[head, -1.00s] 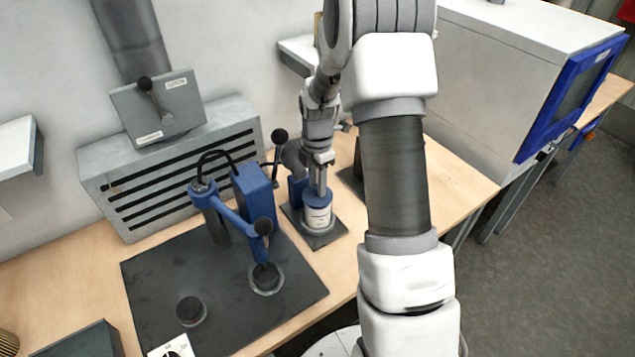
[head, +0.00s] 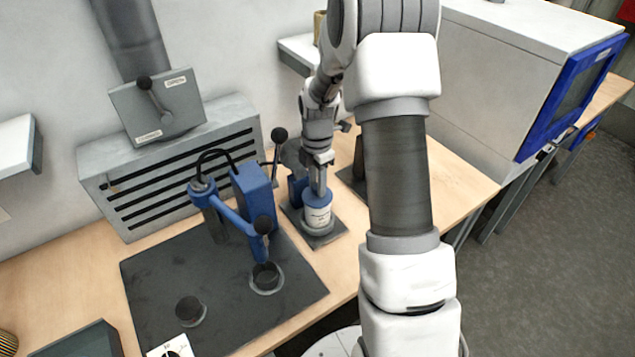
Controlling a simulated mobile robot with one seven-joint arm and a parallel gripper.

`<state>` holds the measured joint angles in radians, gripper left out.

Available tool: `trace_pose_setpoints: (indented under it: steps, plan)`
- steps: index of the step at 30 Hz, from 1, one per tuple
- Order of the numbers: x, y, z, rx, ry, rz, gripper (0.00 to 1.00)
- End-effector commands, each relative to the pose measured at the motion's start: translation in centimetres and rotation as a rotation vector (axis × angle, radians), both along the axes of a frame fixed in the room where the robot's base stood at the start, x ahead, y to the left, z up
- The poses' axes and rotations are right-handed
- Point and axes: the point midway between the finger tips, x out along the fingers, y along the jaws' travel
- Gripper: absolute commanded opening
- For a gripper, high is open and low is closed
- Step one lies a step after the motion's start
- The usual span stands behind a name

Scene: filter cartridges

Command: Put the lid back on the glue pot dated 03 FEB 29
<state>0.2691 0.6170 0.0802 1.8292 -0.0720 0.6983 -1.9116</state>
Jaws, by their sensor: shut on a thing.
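A white glue pot (head: 318,217) with a label stands upright on a dark square plate (head: 326,238) on the bench. The date on the label is too small to read. A blue lid (head: 317,198) sits at the top of the pot. My gripper (head: 319,189) points straight down and is shut on the blue lid. I cannot tell whether the lid is fully seated. Part of the bench behind the pot is hidden by my arm.
Left of the pot stands a blue lever press (head: 255,190) on a dark mat (head: 150,275) with two round black pieces. A grey slotted vent box (head: 180,165) stands behind. A large white cabinet (head: 480,80) is at the right. Bare bench (head: 450,185) lies right of my arm.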

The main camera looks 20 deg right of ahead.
Motion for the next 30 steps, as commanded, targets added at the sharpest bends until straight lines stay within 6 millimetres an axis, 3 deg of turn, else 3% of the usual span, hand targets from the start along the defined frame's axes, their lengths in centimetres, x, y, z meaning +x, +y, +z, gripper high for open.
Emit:
trace_pose_setpoints:
  steps: [9,10,15,21,26,30]
  plan:
    - [0.01,-0.01,0.02,0.000,0.000,0.000,0.00]
    - [0.01,-0.01,0.01,0.000,0.000,0.000,0.38]
    - [0.01,-0.02,0.01,0.000,0.000,0.000,0.68]
    - [0.01,-0.02,0.01,0.000,0.000,0.000,0.68]
    - [0.00,-0.02,0.00,0.000,0.000,0.000,0.95]
    - [0.02,-0.02,0.01,0.000,-0.001,0.000,0.98]
